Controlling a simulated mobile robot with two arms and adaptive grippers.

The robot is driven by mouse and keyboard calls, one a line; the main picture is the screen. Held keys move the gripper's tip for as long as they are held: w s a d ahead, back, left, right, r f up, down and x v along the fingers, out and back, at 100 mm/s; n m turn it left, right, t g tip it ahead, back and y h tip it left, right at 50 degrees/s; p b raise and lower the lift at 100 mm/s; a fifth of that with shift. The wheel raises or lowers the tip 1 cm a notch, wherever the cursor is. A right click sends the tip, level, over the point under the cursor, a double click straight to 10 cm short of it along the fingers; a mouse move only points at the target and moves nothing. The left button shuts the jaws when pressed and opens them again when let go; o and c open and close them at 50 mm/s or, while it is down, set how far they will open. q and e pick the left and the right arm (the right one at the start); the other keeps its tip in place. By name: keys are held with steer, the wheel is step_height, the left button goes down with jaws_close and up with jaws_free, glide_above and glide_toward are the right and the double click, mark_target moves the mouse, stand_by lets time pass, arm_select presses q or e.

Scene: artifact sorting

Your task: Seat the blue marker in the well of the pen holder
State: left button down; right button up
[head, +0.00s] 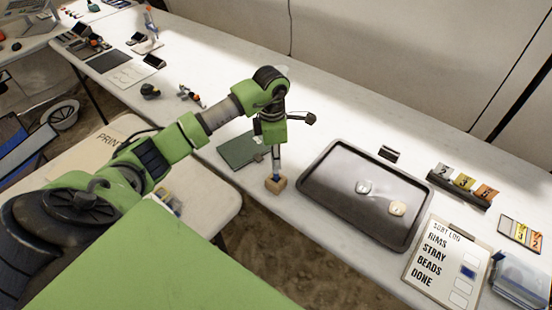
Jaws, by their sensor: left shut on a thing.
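The pen holder (275,186) is a small tan wooden block on the white table, left of the dark tray. The blue marker (277,177) stands upright over it, its blue lower end at the block's top face. I cannot tell how deep in the well it is. My left gripper (276,160) points down right above the block and is shut on the marker. Its fingers hide most of the marker. My right gripper is not in view.
A dark tray (325,222) with two small pale pieces lies close on the right. A green mat (236,150) lies on the left. A sort-log clipboard (420,275), a numbered rack (437,181) and a clear bin (522,280) are farther right.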

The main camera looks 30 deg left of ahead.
arm_select(q)
steer(key=shift+f, duration=0.8)
steer(key=c, duration=2.1)
jaws_free()
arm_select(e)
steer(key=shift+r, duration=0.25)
arm_select(q)
steer(key=shift+r, duration=0.15)
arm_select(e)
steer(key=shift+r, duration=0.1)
arm_select(q)
steer(key=r+b, duration=0.1)
steer(key=r, duration=0.5)
steer(key=r+b, duration=0.1)
steer(key=r, duration=0.5)
steer(key=shift+s+a+b, duration=0.2)
steer(key=shift+b, duration=0.15)
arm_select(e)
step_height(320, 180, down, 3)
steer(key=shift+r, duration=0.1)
